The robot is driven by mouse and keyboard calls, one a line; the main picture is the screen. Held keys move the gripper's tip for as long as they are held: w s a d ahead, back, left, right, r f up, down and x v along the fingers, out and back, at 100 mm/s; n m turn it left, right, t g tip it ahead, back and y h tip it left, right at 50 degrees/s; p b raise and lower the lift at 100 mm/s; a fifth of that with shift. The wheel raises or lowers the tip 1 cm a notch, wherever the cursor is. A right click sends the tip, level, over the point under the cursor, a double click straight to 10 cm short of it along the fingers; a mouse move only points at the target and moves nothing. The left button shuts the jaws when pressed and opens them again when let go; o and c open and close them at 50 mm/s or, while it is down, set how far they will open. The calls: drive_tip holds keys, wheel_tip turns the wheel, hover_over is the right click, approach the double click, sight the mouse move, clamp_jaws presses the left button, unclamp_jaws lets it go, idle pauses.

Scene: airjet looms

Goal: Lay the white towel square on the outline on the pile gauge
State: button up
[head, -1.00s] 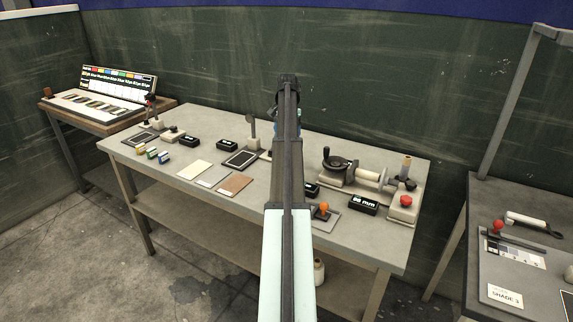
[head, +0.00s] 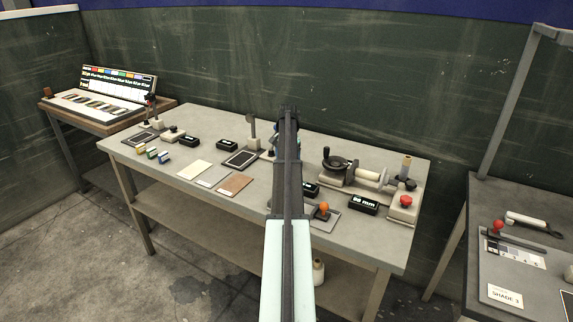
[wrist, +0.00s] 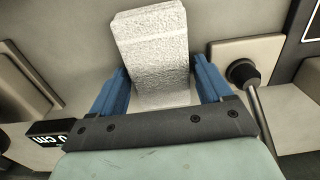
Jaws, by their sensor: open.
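The white towel square (wrist: 155,48) shows in the wrist view as a thick, rough-textured pale piece, slightly tilted in the picture. My gripper (wrist: 159,68) is open, with one blue finger on each side of it. I cannot tell whether the fingers touch it. I cannot tell for sure which device is the pile gauge; a dark plate with a pale border (head: 241,160) lies left of my arm.
The grey bench (head: 340,236) holds a cream square (head: 195,169), a brown square (head: 235,183), several small readouts and a cranked device (head: 340,166) right of my arm. In the wrist view a readout (wrist: 48,140) is at left and a black knob (wrist: 242,72) at right.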

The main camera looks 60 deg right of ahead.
drive_tip(key=shift+c, duration=0.4)
drive_tip(key=c, duration=0.8)
drive_tip(key=shift+r+n, duration=1.1)
drive_tip(key=shift+r, duration=3.85)
drive_tip(key=shift+c, duration=0.2)
drive_tip(key=s+a+f+n, duration=0.3)
drive_tip(key=a, duration=0.5)
drive_tip(key=w+a+f+n, duration=0.35)
drive_tip(key=w+a, duration=0.35)
drive_tip(key=a, duration=1.7)
drive_tip(key=w+a+f+n, duration=0.2)
drive_tip(key=w+a+n, duration=0.4)
drive_tip(key=a, duration=1.7)
drive_tip(key=w+a+f+n, duration=0.25)
drive_tip(key=w+a, duration=0.55)
drive_tip(key=a, duration=1.6)
drive_tip(key=s+f, duration=0.7)
drive_tip(key=f, duration=0.1)
drive_tip(key=shift+d+n, duration=0.2)
drive_tip(key=shift+n, duration=0.2)
